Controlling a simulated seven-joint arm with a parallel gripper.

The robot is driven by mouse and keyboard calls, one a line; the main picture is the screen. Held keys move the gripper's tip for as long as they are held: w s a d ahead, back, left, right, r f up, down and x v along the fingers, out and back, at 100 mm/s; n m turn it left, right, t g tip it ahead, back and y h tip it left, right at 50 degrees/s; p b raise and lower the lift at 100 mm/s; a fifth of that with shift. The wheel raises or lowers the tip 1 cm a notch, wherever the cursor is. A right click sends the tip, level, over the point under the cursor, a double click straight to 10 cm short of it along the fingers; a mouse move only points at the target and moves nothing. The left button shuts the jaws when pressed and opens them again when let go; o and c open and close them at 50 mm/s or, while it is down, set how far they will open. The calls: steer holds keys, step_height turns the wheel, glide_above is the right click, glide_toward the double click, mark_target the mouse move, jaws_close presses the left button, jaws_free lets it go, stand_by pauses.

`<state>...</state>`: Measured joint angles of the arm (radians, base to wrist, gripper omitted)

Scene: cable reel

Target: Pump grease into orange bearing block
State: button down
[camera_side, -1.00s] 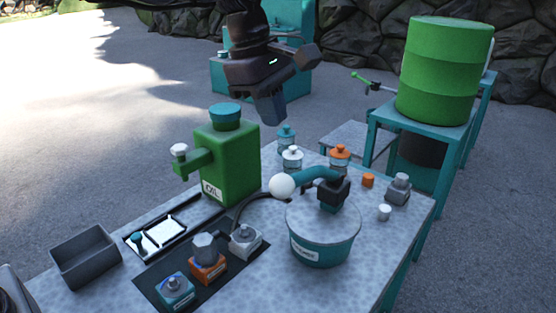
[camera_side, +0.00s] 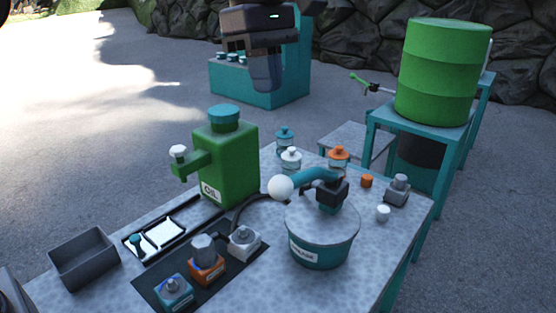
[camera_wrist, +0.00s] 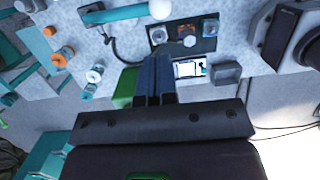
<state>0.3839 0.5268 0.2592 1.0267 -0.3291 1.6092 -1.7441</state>
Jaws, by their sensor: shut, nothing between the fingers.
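The orange bearing block (camera_side: 207,268) sits on a dark mat between a teal block (camera_side: 174,291) and a white block (camera_side: 243,243). A grey fitting (camera_side: 204,246) stands on top of the orange block. The teal grease pump (camera_side: 320,246) stands to the right, with a teal lever (camera_side: 316,175) ending in a white ball (camera_side: 281,187). A dark hose (camera_side: 240,210) curves from the pump side toward the blocks; its far end is unclear.
A green oil can (camera_side: 229,163) stands behind the mat. A grey bin (camera_side: 84,258) and a small tray (camera_side: 160,236) are at the left. Several small bottles (camera_side: 290,160) stand at the back. A green drum (camera_side: 440,75) sits on a stand at the right.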

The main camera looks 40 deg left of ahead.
mark_target(280, 176)
steer(key=f, duration=0.4)
steer(key=d+f, duration=0.1)
steer(key=f, duration=0.3)
steer(key=d+f, duration=0.1)
steer(key=f, duration=0.3)
steer(key=shift+s+d+f, duration=0.25)
steer(key=shift+f, duration=0.1)
